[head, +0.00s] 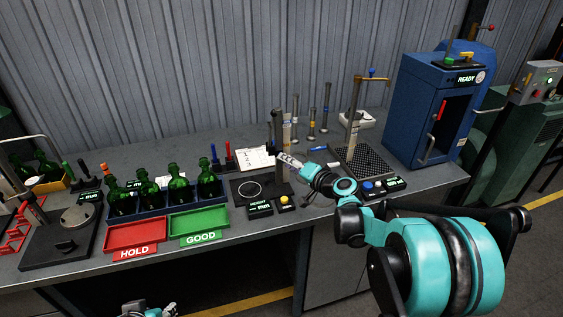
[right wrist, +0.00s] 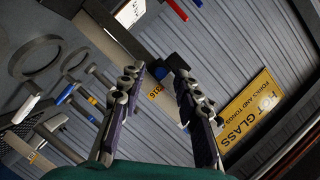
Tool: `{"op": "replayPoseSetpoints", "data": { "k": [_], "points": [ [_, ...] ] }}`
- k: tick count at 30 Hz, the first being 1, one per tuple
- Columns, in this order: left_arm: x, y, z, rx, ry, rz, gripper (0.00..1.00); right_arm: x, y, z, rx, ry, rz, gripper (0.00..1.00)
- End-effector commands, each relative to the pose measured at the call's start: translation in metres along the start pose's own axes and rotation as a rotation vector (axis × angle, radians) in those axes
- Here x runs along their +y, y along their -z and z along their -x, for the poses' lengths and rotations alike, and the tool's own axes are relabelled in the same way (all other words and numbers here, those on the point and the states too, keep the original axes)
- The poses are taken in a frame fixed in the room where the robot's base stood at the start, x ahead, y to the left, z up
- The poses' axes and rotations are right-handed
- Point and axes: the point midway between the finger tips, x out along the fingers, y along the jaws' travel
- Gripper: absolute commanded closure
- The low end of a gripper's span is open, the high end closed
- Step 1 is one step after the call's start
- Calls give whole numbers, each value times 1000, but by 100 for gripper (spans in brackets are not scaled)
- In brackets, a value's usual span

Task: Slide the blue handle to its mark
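My right gripper (head: 289,159) is at the upright post (head: 287,134) of the height gauge, behind the "HEIGHT" display (head: 260,209). In the right wrist view its fingers (right wrist: 160,92) are apart. A dark blue block (right wrist: 174,63) and a pale post with orange figures (right wrist: 154,91) show between and beyond them. I cannot tell whether the fingers touch the block, or whether it is the blue handle. In the head view the gripper hides that part of the post. Part of my left arm (head: 148,311) shows at the bottom edge; its fingers are not clear.
A tall stand with a blue knob (head: 372,73) rises from a mesh plate (head: 362,163) to the right. Green bottles (head: 177,190) stand in a rack at left, behind a red tray (head: 135,234) and a green tray (head: 199,223). A blue cabinet (head: 412,105) stands at right.

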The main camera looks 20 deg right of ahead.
Motion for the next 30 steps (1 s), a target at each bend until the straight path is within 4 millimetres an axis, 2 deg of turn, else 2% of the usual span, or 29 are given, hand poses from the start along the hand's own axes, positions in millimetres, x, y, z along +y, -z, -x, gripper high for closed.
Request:
{"op": "replayPoseSetpoints", "data": {
  "k": [1, 6, 16, 18, 20, 26, 30],
  "points": [
    [0, -2, -4, 0, 0, 0, 60, 1, -2, -9, -3, 1, 1, 68],
    [0, -5, -7, 0, 0, 0, 60, 0, -1, -26, -1, 1, 1, 68],
    [0, -5, -7, 0, 0, 0, 60, -1, 0, -30, -1, 0, 0, 68],
    [0, -5, -7, 0, 0, 0, 60, -1, 0, -30, -1, 0, 0, 86],
    [0, -5, -7, 0, 0, 0, 60, -1, 0, -30, -1, 0, 0, 100],
    [0, -5, -7, 0, 0, 0, 60, -1, 0, -30, -1, 0, 0, 100],
    [0, -1, -2, 0, 0, 0, 60, -8, 4, -28, -1, 0, 0, 100]
  ]
}}
